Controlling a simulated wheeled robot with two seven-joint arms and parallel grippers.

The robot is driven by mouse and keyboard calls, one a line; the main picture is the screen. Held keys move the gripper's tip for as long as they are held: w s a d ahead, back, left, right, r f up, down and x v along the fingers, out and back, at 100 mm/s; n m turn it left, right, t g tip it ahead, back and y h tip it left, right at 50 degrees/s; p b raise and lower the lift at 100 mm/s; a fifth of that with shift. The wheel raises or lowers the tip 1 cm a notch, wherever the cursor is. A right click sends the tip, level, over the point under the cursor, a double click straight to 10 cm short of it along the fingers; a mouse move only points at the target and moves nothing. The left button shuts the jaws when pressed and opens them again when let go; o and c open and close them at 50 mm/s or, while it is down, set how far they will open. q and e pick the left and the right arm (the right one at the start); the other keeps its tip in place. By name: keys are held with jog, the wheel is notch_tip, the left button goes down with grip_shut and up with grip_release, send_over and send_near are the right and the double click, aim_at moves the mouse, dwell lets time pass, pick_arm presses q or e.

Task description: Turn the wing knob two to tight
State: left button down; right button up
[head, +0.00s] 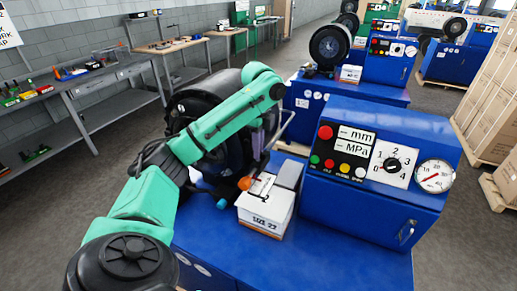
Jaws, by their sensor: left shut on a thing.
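The near crimper is a blue machine with a big black round head (200,105) at its left. My left arm reaches across the front of this head, and its wrist bends down on the head's right side. My left gripper (258,146) is small and dark there, close against the head, and is shut on what seems to be the wing knob. The fingertips and the knob are too small and covered to make out, so the knob's angle cannot be told. An orange ball (245,183) shows just below. My right gripper is out of view.
A white box marked SIZE 22 (265,212) stands on the blue bench (310,250). The control cabinet (375,190) has coloured buttons, a numbered dial (393,163) and a gauge (434,176). A second crimper (330,46) stands behind. Shelves (105,75) line the left wall.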

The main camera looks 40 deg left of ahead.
pick_arm(q)
jog(key=c, duration=0.9)
grip_release()
notch_tip(320, 180, up, 14)
jog(key=shift+r, duration=0.25)
